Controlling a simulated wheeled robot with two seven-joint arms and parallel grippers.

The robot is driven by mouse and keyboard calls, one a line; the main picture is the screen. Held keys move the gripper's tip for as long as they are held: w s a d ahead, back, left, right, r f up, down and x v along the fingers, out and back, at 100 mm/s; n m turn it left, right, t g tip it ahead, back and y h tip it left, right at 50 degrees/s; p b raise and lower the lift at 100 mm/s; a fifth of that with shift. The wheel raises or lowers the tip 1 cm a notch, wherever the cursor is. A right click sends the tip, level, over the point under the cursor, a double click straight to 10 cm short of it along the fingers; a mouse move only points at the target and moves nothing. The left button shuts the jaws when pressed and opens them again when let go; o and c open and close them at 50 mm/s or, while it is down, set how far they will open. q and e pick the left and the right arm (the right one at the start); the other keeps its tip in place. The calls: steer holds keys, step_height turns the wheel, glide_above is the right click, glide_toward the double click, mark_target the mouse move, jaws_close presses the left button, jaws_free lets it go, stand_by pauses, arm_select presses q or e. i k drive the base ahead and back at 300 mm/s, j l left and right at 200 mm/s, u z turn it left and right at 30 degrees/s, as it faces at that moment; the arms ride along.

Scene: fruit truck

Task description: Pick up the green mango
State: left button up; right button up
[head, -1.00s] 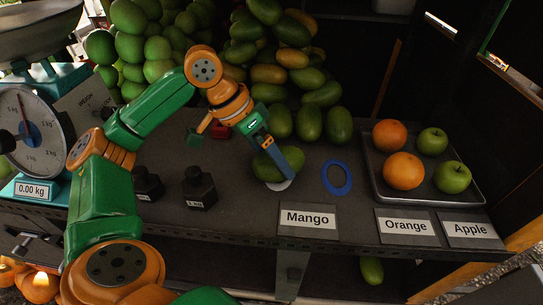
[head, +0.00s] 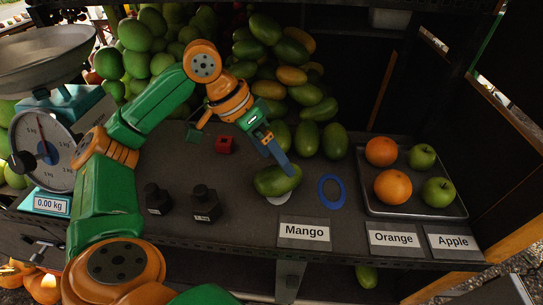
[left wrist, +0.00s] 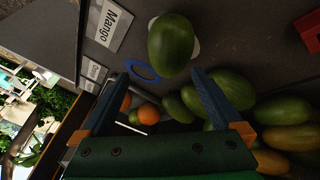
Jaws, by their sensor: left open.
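A green mango (head: 272,181) lies on the dark counter behind the Mango label, partly over a white disc (head: 281,200). In the left wrist view the mango (left wrist: 171,45) lies beyond the fingertips, and the white disc shows beside it. My left gripper (head: 289,172) is just above and behind the mango in the head view, with one blue finger overlapping its edge. In the left wrist view the left gripper (left wrist: 163,73) is open, with nothing between its fingers. My right gripper is not in view.
A blue ring (head: 331,190) lies right of the mango. A metal tray (head: 410,208) holds oranges and apples. Piled mangoes (head: 285,85) stand behind. Black weights (head: 205,203), a red block (head: 224,145) and a scale (head: 45,150) are to the left.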

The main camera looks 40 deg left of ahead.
mark_target(368, 277)
steer(key=k+l, duration=0.1)
steer(key=k, duration=0.4)
steer(key=k+l, duration=0.15)
steer(key=k, duration=0.35)
